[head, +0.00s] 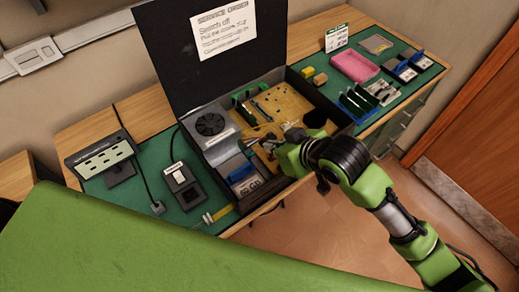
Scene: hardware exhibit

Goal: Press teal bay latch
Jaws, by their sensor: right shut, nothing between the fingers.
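The open black case (290,198) stands on the green mat with its lid raised at the back. In its front part is a grey bay (222,158) with a blue piece (241,173) and a label marked 80 GB. I cannot make out a teal latch for sure; the blue piece is small and the latch may be hidden. My right gripper (264,146) is shut and empty, over the case just behind and right of the blue piece. Whether it touches anything is unclear. My left gripper is not in view.
A fan (210,125) and a tan board (285,105) are inside the case. A small dark box (182,183) and a panel on a stand (105,158) are at left. A pink tray (354,66) and several cards are at right. The raised lid (190,60) blocks the back.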

